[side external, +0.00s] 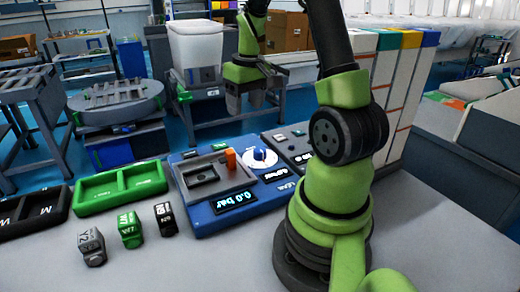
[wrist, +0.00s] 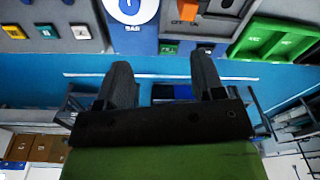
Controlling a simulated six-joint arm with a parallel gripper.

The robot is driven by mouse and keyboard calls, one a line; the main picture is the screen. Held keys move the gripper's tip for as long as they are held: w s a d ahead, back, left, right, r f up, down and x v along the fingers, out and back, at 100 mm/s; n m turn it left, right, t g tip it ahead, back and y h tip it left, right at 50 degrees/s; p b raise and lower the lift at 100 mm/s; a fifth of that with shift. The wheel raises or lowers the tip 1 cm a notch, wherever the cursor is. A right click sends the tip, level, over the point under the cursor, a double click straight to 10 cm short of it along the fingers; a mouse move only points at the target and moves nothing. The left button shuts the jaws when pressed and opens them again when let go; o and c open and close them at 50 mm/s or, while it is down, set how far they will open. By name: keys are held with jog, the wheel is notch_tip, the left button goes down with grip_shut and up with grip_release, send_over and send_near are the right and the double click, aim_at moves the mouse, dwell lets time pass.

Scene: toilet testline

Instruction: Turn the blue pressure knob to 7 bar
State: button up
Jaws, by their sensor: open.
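The blue pressure knob (side external: 259,155) sits on a white round dial on the blue test panel (side external: 240,212). The panel's display (side external: 236,201) reads 0.0 bar. In the wrist view the knob (wrist: 129,8) is at the top edge, partly cut off. My gripper (side external: 248,108) is raised above and behind the panel, apart from the knob. In the wrist view my gripper (wrist: 157,72) has its two dark fingers spread with nothing between them.
An orange part (side external: 231,158) stands on the panel, left of the knob. A green tray (side external: 120,187) and a black tray (side external: 35,212) lie to the left. Small blocks, including a green one (side external: 130,229), stand in front. A grey button panel (side external: 290,143) adjoins on the right.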

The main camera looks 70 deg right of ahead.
jog(key=g, duration=0.1)
send_over(260, 149)
jog(key=shift+y, duration=0.3)
notch_tip(260, 149, down, 5)
jog(key=shift+s+r, duration=0.1)
jog(key=shift+r, duration=0.05)
jog(key=shift+d+f, duration=0.1)
jog(key=shift+f, duration=0.25)
jog(key=f, duration=0.9)
jog(key=shift+a+f, duration=0.15)
jog(key=shift+a, duration=0.05)
jog(key=c, duration=0.9)
